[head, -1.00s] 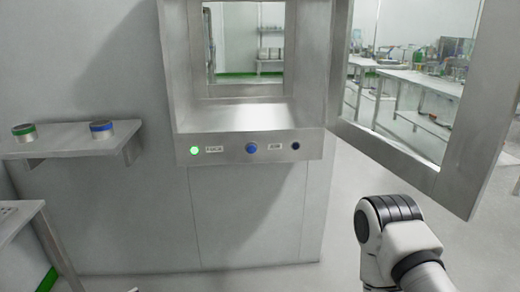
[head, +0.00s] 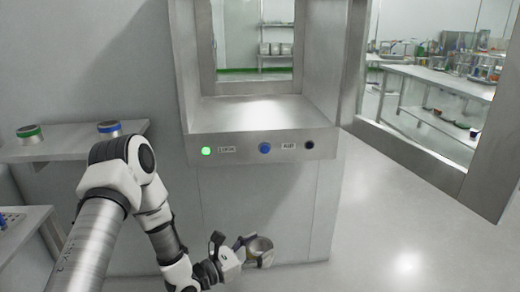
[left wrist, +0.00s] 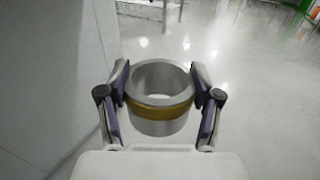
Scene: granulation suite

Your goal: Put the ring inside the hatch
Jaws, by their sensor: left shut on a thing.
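The ring is a short metal ring with a yellow band (left wrist: 160,108), upright between the fingers in the left wrist view. My left gripper (left wrist: 160,92) is shut on it from both sides. In the head view the left gripper (head: 246,250) holds the ring (head: 260,250) low in front of the wall panel, below the hatch. The hatch (head: 262,110) is a steel box opening in the wall, with its door swung open to the right. Its visible floor is bare. My right gripper is not in view.
A wall shelf (head: 60,150) at left holds a green-banded ring (head: 29,135) and a blue-banded ring (head: 109,129). The open hatch door (head: 400,150) juts out at right. A green lamp (head: 206,151) and a blue button (head: 265,148) sit under the opening. The floor at right is clear.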

